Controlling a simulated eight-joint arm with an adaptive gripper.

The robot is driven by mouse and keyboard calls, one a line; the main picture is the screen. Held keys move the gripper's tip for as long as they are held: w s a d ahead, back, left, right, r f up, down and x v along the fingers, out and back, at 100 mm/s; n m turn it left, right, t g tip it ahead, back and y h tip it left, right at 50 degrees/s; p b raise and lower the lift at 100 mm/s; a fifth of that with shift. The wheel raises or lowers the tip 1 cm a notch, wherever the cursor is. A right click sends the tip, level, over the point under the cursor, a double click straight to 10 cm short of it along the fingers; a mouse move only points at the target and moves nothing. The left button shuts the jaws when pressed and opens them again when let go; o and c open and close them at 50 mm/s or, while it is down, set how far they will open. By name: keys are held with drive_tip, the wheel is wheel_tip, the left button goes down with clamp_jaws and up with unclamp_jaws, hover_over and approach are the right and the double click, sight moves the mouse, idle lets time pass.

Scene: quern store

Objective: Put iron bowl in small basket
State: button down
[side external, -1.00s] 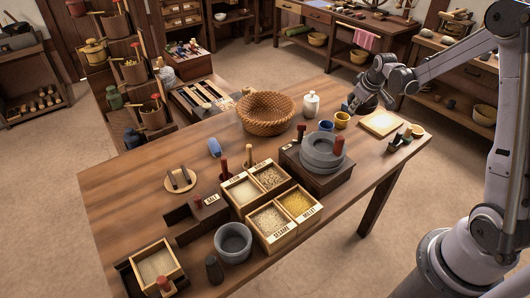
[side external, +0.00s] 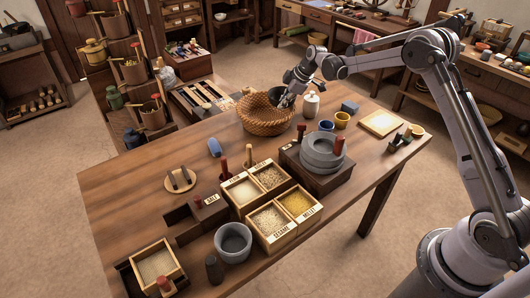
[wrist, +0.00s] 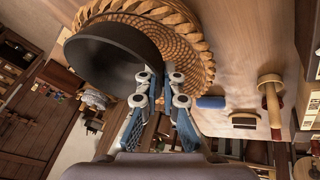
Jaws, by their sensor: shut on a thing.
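The iron bowl (wrist: 105,62), dark and round, is held tilted in my gripper (wrist: 160,88) by its rim. In the side view the dark bowl (side external: 276,94) shows partly at the back of the small basket's opening, beside my gripper (side external: 286,100). The small basket (side external: 262,122) is woven, tan and round, and stands at the far edge of the table. In the wrist view its scalloped rim (wrist: 207,62) shows behind the bowl, which hides part of it. I cannot tell whether the bowl touches the basket.
A white jar (side external: 311,105) stands close right of the basket. A blue block (side external: 349,107), blue cup (side external: 326,125) and yellow cup (side external: 342,120) are farther right. A stone quern (side external: 322,155) and grain boxes (side external: 270,203) are in front. The left tabletop is mostly clear.

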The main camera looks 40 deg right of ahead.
drive_tip(key=w+a+f, duration=0.2)
drive_tip(key=a, duration=0.1)
drive_tip(key=w+a+f, duration=0.1)
drive_tip(key=shift+w+a+f, duration=0.25)
drive_tip(key=shift+a, duration=0.05)
drive_tip(key=shift+f, duration=2.05)
drive_tip(key=shift+f, duration=0.1)
drive_tip(key=c, duration=1.5)
unclamp_jaws()
